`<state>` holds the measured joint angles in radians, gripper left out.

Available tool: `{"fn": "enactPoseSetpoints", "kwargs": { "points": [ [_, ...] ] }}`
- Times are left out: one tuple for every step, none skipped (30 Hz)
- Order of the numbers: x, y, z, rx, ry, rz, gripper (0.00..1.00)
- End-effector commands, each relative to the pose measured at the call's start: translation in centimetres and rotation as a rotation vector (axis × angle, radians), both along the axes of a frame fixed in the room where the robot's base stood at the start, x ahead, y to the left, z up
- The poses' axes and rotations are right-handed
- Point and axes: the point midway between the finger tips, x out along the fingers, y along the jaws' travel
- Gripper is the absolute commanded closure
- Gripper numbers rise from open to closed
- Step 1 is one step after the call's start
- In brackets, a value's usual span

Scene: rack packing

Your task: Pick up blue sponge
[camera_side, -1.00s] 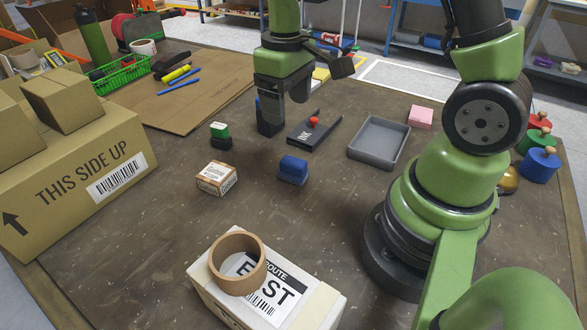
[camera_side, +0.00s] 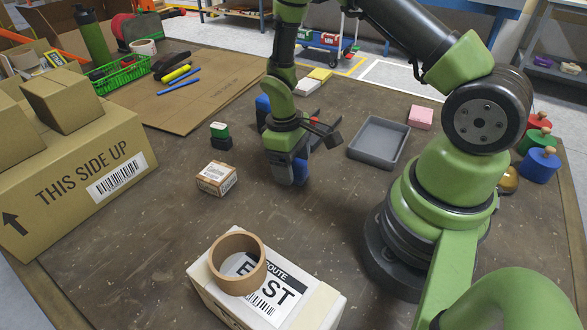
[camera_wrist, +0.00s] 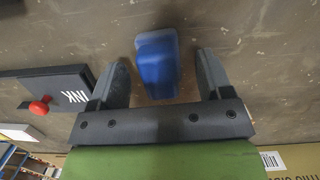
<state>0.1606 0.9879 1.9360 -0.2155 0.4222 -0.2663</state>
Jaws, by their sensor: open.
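The blue sponge (camera_wrist: 158,64) lies on the table between the two open fingers of my gripper (camera_wrist: 162,78) in the wrist view. A gap shows on each side of it, so the fingers do not appear to touch it. In the side view my gripper (camera_side: 288,178) points down at the table over the sponge's place. The sponge is mostly hidden there behind the gripper, and I cannot tell the fingers' exact height.
A dark ink pad with a red knob (camera_wrist: 40,106) lies close beside my gripper. A small carton (camera_side: 216,178) and a green-and-black block (camera_side: 220,136) stand to the left. A grey tray (camera_side: 378,142) is to the right. A taped box (camera_side: 318,305) stands in front.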

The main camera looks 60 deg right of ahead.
Motion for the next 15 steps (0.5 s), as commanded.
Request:
{"fn": "enactPoseSetpoints", "kwargs": {
  "points": [
    [-0.18, 0.00, -0.66, 0.002, 0.004, 0.000, 0.28],
    [-0.20, 0.00, -0.92, 0.001, 0.003, 0.000, 0.28],
    [-0.23, 0.00, -1.16, 0.001, 0.002, -0.001, 0.28],
    [-0.24, 0.00, -1.29, 0.001, 0.001, -0.001, 0.28],
    [-0.24, 0.00, -1.37, 0.001, 0.000, -0.001, 0.28],
    [-0.22, -0.01, -1.41, 0.001, -0.001, -0.001, 0.28],
    [-0.22, -0.01, -1.41, 0.001, -0.001, -0.001, 0.28],
    [-0.21, -0.01, -1.39, 0.001, -0.001, -0.001, 0.28],
    [-0.21, -0.01, -1.38, 0.001, -0.002, -0.001, 0.28],
    [-0.21, -0.01, -1.37, 0.001, -0.002, -0.001, 0.28],
    [-0.21, -0.01, -1.37, 0.001, -0.001, -0.001, 0.28],
    [-0.21, -0.01, -1.36, 0.001, -0.001, -0.001, 0.37],
    [-0.21, -0.01, -1.36, 0.001, -0.001, -0.001, 0.44],
    [-0.22, -0.01, -1.35, 0.001, -0.001, -0.001, 0.51],
    [-0.22, 0.00, -1.35, 0.001, -0.001, -0.001, 0.60]
  ]
}}
